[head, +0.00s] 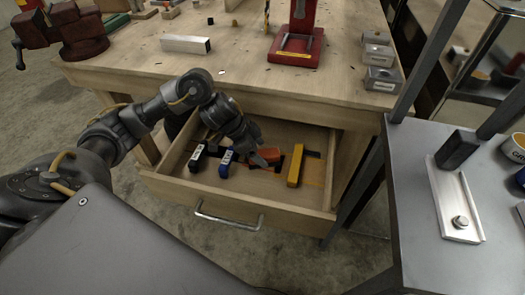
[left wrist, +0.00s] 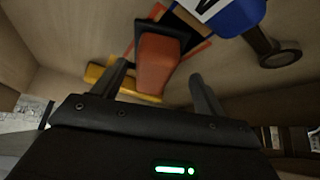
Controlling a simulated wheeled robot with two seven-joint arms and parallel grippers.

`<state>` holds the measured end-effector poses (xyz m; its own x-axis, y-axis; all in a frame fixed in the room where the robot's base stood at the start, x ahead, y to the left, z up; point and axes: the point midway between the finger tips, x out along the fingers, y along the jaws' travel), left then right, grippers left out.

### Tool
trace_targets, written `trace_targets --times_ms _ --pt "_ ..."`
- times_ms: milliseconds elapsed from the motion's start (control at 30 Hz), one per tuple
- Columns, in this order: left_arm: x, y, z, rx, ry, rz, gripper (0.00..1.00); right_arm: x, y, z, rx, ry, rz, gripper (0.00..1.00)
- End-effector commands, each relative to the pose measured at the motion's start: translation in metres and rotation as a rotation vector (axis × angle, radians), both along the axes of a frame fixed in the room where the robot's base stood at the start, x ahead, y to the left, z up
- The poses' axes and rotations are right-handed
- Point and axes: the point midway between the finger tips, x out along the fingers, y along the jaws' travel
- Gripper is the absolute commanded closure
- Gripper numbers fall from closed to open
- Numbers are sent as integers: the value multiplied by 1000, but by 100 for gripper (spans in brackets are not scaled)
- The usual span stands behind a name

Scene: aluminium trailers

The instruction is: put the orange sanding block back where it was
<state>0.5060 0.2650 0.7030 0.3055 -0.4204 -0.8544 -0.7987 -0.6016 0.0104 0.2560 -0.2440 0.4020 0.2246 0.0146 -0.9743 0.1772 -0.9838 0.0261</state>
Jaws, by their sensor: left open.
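The orange sanding block (head: 268,152) lies in the open drawer (head: 228,204), between a blue item and a yellow bar. In the left wrist view the orange block (left wrist: 157,62) lies across a black patch edged with orange lines, at an angle to it. My left gripper (head: 260,158) is open, reaching down into the drawer over the block and partly hiding it. In the left wrist view its two fingers (left wrist: 161,80) stand on either side of the block's near end; I cannot tell if they touch it. My right gripper is not in view.
In the drawer are a black item (head: 197,158), a blue item (head: 226,163) and a yellow bar (head: 296,165). The workbench (head: 240,67) overhangs the drawer's back. A grey cart (head: 420,240) stands right, with a metal channel (head: 449,205) on it. The drawer front is clear.

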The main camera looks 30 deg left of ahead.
Motion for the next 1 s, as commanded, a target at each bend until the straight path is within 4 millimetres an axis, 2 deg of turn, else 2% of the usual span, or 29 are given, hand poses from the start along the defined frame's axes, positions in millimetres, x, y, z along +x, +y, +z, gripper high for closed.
trace_targets --times_ms 33,100,400,600,1000 --pt "-4 8 15 5 -4 1 28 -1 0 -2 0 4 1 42" --pt "-8 15 30 3 -8 4 28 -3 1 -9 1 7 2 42" --pt "-24 37 77 3 -10 5 28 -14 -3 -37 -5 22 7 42" --pt "-28 42 88 2 -9 2 28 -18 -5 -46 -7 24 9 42" --pt "-28 42 88 1 -9 2 28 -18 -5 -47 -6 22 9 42"
